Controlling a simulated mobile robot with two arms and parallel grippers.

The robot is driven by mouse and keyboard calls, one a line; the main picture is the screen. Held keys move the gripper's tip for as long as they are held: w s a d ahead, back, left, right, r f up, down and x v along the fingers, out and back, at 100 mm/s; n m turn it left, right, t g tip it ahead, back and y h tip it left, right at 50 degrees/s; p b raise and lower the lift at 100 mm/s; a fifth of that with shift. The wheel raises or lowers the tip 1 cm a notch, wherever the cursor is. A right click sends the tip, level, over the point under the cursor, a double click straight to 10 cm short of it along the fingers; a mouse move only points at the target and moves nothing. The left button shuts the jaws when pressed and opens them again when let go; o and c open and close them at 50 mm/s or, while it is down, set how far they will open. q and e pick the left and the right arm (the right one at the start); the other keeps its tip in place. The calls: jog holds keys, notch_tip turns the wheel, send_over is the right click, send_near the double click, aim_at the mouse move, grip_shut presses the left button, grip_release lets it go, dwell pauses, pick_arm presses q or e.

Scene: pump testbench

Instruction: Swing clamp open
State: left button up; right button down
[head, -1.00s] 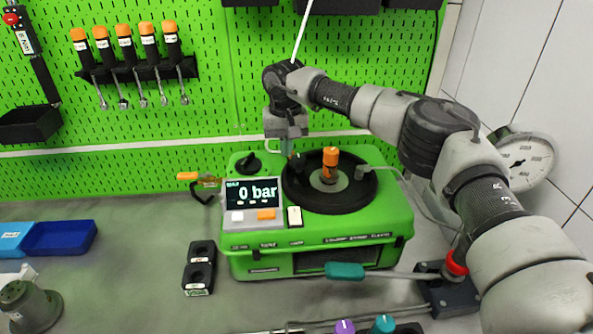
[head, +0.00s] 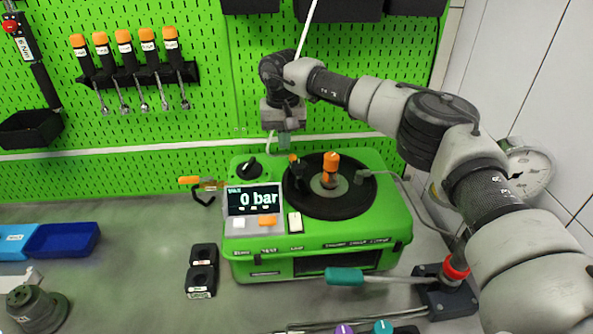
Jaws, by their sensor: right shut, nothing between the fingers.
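The green test bench (head: 322,238) has a round black plate (head: 330,207) on top. An upright orange part (head: 330,168) stands on the plate's silver centre. A small dark upright piece with an orange tip (head: 294,159) stands at the plate's back left edge; it may be the clamp, but it is too small to tell. My right gripper (head: 285,150) points down just behind and above this piece. Its fingers look shut and empty, and seem apart from it. The left gripper is not in view.
The display (head: 254,199) reads 0 bar. A teal-handled lever (head: 345,276) crosses low in front of the bench. A grey cable runs from the plate to the right. A round gauge (head: 529,170) is at the right wall.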

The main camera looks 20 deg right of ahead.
notch_tip(320, 180, up, 5)
jog(key=p, duration=0.2)
jog(key=shift+s+f+p, duration=0.1)
jog(key=shift+f+p, duration=0.05)
jog(key=shift+p, duration=0.25)
